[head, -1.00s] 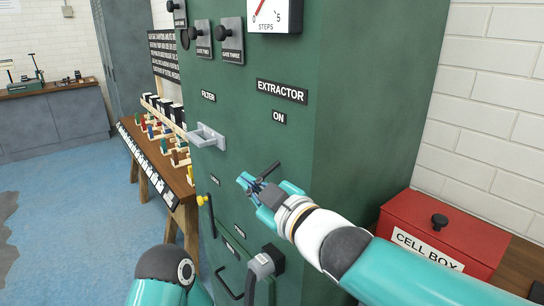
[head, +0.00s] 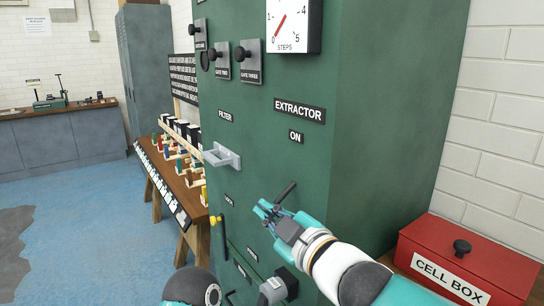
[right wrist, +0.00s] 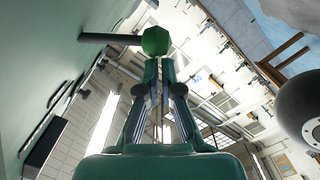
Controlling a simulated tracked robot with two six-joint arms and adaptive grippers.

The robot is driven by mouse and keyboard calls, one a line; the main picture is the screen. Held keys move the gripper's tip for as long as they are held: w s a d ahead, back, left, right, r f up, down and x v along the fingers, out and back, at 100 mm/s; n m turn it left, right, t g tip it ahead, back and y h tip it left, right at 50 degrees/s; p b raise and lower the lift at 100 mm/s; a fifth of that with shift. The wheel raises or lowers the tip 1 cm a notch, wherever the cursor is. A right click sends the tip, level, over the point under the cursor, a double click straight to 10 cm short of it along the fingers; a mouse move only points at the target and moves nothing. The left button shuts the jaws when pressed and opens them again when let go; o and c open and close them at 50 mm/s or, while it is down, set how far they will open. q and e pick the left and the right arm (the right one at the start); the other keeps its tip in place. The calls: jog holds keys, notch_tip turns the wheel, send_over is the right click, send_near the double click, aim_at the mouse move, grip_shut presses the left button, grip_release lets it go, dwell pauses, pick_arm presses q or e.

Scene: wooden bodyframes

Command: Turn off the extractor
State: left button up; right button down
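The green extractor cabinet (head: 300,60) fills the middle of the head view. It bears an EXTRACTOR label (head: 299,111) with a small ON label (head: 296,137) below. A dark lever (head: 286,190) sticks out of its face lower down. In the right wrist view the lever is a dark rod (right wrist: 108,39) ending in a green knob (right wrist: 155,41). My right gripper (head: 263,210) is beside the lever's end. Its fingers (right wrist: 159,64) are nearly together, with the knob just past their tips; I cannot tell whether they touch it. My left gripper is out of view.
A grey FILTER handle (head: 222,157) and a yellow-knobbed lever (head: 214,220) are left of the lever. A grey fitting (head: 272,290) is below. A red CELL BOX (head: 465,255) stands at right. A wooden bench (head: 192,205) with coloured pieces is behind left. Blue floor is clear farther left.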

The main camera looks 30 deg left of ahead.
jog(key=shift+w+f, duration=0.1)
jog(key=shift+f, duration=0.3)
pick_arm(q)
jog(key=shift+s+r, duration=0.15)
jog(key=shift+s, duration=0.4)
pick_arm(e)
jog(key=s+d+r, duration=0.3)
jog(key=s+d, duration=0.5)
jog(key=shift+r, duration=0.35)
jog(key=shift+d, duration=0.1)
jog(key=shift+w, duration=0.15)
